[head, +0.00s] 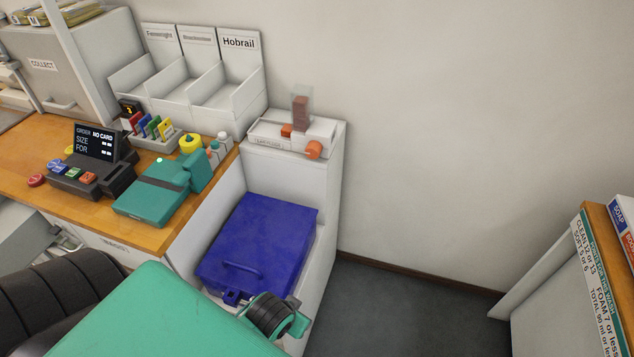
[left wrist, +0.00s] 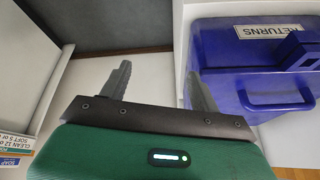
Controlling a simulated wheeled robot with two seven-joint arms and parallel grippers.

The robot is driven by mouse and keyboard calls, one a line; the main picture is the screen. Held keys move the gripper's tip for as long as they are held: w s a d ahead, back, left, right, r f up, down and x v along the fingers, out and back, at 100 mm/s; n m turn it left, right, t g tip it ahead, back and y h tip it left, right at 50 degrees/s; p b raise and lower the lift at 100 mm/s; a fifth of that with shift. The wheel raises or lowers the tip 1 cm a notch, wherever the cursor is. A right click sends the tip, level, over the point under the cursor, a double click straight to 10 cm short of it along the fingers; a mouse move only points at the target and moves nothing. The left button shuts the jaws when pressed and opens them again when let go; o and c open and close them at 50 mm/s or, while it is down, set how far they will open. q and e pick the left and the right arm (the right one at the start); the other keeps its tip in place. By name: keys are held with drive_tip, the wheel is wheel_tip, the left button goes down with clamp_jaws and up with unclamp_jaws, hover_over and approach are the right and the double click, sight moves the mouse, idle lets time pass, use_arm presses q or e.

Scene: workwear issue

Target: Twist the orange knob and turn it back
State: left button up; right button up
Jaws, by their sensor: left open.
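The orange knob (head: 313,150) is on the front of a small white dispenser (head: 322,132) that stands on top of a white cabinet (head: 325,205) against the wall. The knob is not in the left wrist view. My left gripper (left wrist: 158,70) is open, its two grey fingers wide apart with nothing between them. In the head view its wrist end shows beside the front right of the blue returns bin, well below and in front of the knob. My green arm link hides part of the foreground. My right gripper is in neither view.
The blue bin (head: 258,240), labelled RETURNS in the left wrist view (left wrist: 240,70), sits below the dispenser. A wooden counter (head: 55,135) at left holds a teal device (head: 150,200) and an order terminal (head: 95,165). Dark floor (head: 400,310) is open to the right.

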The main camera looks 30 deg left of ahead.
use_arm(q)
wheel_tip(320, 180, up, 3)
drive_tip(key=w, duration=0.1)
drive_tip(key=n+t+y, duration=0.4)
drive_tip(key=n+t, duration=0.5)
drive_tip(key=t, duration=0.4)
approach(312, 154)
drive_tip(key=shift+m, duration=0.3)
drive_tip(key=p+x, duration=0.1)
drive_tip(key=x, duration=0.9)
drive_tip(key=shift+w+a+p, duration=0.1)
drive_tip(key=shift+p, duration=0.3)
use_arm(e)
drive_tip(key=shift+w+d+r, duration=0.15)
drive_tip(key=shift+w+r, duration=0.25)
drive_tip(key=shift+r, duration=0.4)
use_arm(q)
drive_tip(key=c, duration=1)
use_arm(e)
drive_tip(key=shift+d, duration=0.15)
